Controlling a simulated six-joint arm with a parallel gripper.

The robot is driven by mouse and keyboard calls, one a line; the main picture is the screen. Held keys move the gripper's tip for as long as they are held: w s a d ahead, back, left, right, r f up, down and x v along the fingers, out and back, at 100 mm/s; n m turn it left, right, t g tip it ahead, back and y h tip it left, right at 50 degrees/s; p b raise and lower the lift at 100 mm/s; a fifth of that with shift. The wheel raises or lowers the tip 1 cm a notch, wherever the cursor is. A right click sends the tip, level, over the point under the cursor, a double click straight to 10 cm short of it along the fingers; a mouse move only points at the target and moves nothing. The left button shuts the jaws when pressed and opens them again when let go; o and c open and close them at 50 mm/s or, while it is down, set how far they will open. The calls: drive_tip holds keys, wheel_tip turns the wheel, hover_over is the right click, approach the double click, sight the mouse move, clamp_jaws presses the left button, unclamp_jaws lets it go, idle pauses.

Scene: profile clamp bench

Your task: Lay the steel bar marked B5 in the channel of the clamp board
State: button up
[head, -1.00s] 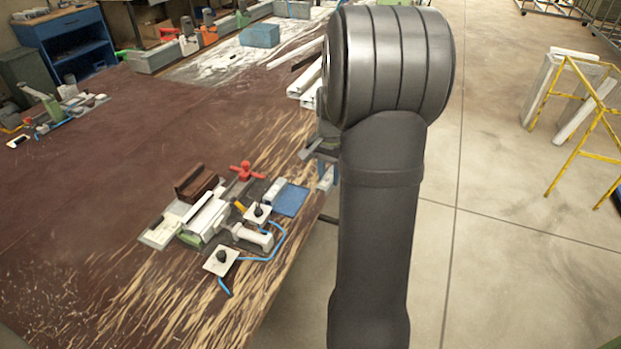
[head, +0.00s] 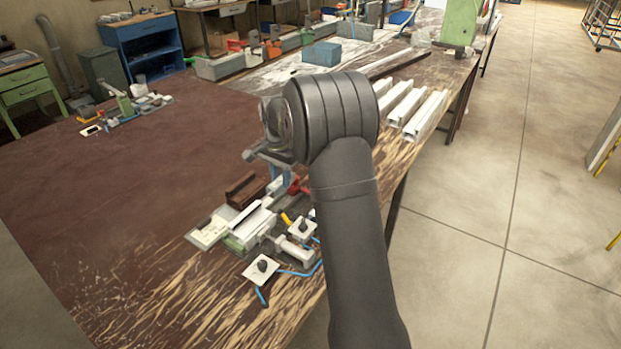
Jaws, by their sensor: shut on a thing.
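The clamp board (head: 208,232) lies on the worn brown bench, below and left of my arm. A pale, long profile piece (head: 254,226) lies across its middle; I cannot tell the channel's inside clearly at this size. My gripper (head: 268,160) is in the air above the far part of the board, pointing down. It is shut on a small grey piece, which looks like the steel bar; the B5 mark cannot be read. My arm hides the board's right part.
A brown block (head: 245,190) and a red knob (head: 297,187) stand at the board's far side. White plates with black knobs (head: 262,267) and a blue hose (head: 299,272) lie in front. White profiles (head: 425,116) lie behind right.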

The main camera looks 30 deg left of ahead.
drive_tip(key=shift+s+a+f, duration=0.25)
drive_tip(key=shift+a, duration=0.15)
drive_tip(key=shift+f, duration=3.3)
drive_tip(key=o, duration=1.1)
wheel_tip(320, 180, up, 18)
drive_tip(key=shift+f, duration=0.25)
